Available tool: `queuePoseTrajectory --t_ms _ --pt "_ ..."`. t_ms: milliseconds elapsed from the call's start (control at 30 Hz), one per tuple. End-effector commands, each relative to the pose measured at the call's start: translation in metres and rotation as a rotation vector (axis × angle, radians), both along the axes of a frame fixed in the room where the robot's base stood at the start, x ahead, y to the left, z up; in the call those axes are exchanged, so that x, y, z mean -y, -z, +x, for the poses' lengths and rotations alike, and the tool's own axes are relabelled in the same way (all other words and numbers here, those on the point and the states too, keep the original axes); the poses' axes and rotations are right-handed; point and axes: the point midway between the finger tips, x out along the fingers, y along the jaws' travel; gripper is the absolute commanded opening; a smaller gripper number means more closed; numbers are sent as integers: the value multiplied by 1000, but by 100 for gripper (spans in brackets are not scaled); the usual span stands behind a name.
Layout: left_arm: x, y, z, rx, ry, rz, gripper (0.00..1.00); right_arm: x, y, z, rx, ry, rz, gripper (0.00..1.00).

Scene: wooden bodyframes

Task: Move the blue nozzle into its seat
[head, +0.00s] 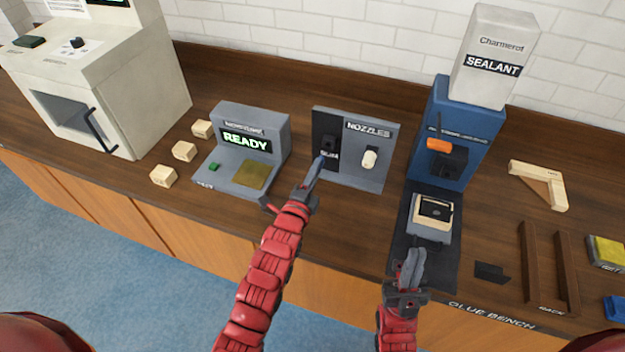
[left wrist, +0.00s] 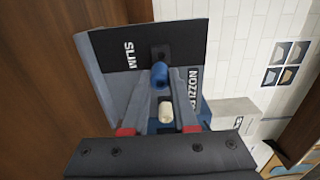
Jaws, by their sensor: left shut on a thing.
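The nozzle board (head: 376,180) stands on the bench, with a dark half marked SLIM (left wrist: 130,56) and a grey half marked NOZZLES. A small black seat (head: 329,143) sticks out of the dark half. My left gripper (head: 319,163) is in front of it, shut on the blue nozzle (left wrist: 160,75). In the left wrist view the nozzle lines up with the seat; I cannot tell whether they touch. A white nozzle (head: 370,158) sits on the grey half. My right gripper (head: 413,257) is by the grey box's handle; its jaw gap is unclear.
A console reading READY (head: 246,142) stands left of the board, with several wooden blocks (head: 183,151) beyond. To the right are a blue sealant station (head: 450,115) and a grey box (head: 430,217) on a dark mat. Bare bench lies in front of the board.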

Motion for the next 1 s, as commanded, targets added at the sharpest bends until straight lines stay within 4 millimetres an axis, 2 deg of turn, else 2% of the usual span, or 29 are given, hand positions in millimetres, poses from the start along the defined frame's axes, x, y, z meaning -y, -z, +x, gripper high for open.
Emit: queuePoseTrajectory --t_ms 100,400,1000 --pt "4 1 13 5 0 -1 0 0 10 0 0 0 0 0" --pt "11 -1 30 4 1 -2 0 0 19 0 0 0 0 0" --pt "11 -2 32 3 0 -2 0 0 19 0 0 0 0 0"
